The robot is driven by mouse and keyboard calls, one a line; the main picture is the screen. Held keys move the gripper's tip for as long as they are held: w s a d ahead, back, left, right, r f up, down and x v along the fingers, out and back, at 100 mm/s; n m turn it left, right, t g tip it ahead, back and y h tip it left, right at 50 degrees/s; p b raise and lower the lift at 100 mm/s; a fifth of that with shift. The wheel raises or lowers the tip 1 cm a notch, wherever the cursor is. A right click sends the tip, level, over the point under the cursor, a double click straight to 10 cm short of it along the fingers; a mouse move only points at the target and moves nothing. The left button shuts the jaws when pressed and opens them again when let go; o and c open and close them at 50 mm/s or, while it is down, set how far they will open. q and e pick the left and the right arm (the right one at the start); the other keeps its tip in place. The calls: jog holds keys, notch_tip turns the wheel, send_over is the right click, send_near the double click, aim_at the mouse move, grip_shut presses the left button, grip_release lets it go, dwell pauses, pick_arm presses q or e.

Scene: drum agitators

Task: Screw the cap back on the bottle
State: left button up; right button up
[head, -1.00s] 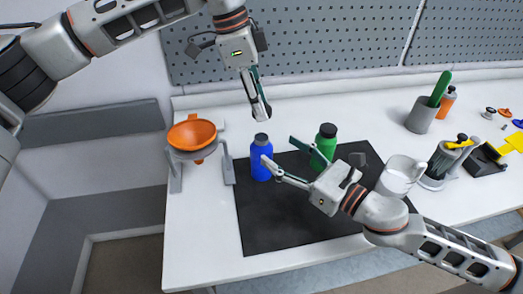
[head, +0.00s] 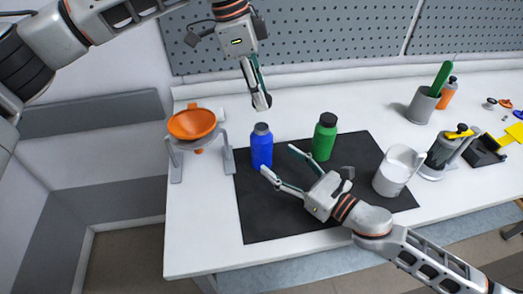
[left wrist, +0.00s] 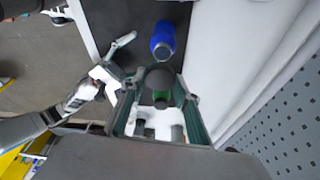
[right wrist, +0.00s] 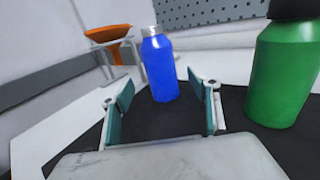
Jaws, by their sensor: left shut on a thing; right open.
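The blue bottle (head: 262,152) stands upright at the mat's left back part, with a grey top that looks like a bare neck in the right wrist view (right wrist: 158,70). My left gripper (head: 262,100) is shut on a dark round cap (left wrist: 160,78), held above the blue bottle and apart from it in the head view. In the left wrist view the cap partly hides the green bottle. My right gripper (head: 279,161) is open and empty, low over the mat, its fingers pointing at the blue bottle with a gap before it.
A green bottle (head: 325,140) with a black top stands right of the blue one on the black mat (head: 290,222). A white mug (head: 392,178) stands at the mat's right. An orange funnel (head: 192,123) sits in a grey stand at left. The mat's front is clear.

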aim_at(269, 155)
jog(key=shift+w+f, duration=0.1)
jog(key=shift+f, duration=0.35)
jog(key=x, duration=0.7)
jog(key=shift+w+a, duration=0.1)
jog(key=shift+a, duration=0.05)
jog(key=shift+c, duration=0.4)
jog(key=c, duration=1.7)
pick_arm(q)
jog(key=shift+f, duration=2.5)
pick_arm(e)
jog(key=shift+o, duration=0.2)
pick_arm(q)
jog(key=shift+f, duration=0.85)
jog(key=shift+f, duration=0.6)
pick_arm(e)
grip_shut()
